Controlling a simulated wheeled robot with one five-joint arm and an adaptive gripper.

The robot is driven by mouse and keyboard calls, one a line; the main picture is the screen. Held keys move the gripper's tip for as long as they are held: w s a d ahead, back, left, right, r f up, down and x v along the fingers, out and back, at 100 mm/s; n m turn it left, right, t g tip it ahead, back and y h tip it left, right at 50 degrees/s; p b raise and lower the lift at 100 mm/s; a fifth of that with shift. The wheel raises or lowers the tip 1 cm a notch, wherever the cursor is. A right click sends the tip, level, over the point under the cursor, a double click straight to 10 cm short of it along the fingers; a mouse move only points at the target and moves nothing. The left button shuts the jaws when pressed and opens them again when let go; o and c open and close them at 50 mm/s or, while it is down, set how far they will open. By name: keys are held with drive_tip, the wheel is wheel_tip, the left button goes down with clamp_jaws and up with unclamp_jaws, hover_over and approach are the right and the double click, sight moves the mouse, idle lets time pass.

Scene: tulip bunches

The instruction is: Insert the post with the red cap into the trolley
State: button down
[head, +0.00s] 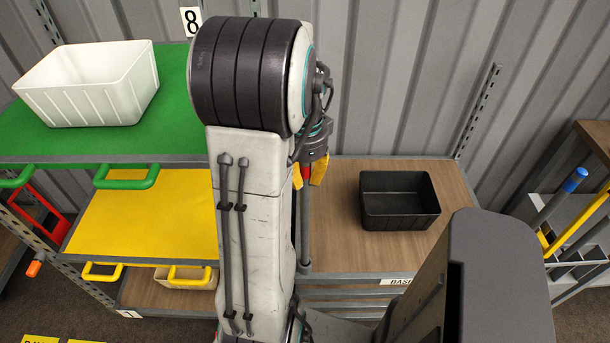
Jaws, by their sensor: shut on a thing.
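My gripper (309,173) is right of my upright arm, partly hidden behind it. Its yellow fingertips are closed around the top of a post, where a bit of the red cap (305,172) shows between them. The grey post (304,225) hangs upright below, along the left edge of a wood-topped unit (335,250) with a "BASE" label. My arm hides part of this area, and I cannot tell whether the post's lower end touches the unit. No wheels show, so I cannot tell for sure which unit is the trolley.
A black bin (400,201) stands on the wooden top. At left, a white bin (92,84) stands on a green shelf (178,130) above a yellow shelf (140,220). At far right, a grey rack holds a blue-capped post (560,197) and a yellow one (578,228).

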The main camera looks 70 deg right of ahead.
sight(305, 190)
drive_tip(key=shift+f+b, duration=1.9)
drive_tip(key=shift+f, duration=0.4)
drive_tip(key=c, duration=1.2)
unclamp_jaws()
drive_tip(key=shift+o, duration=0.2)
drive_tip(key=shift+r, duration=0.1)
drive_tip(key=shift+r+p, duration=2.1)
drive_tip(key=shift+r, duration=0.35)
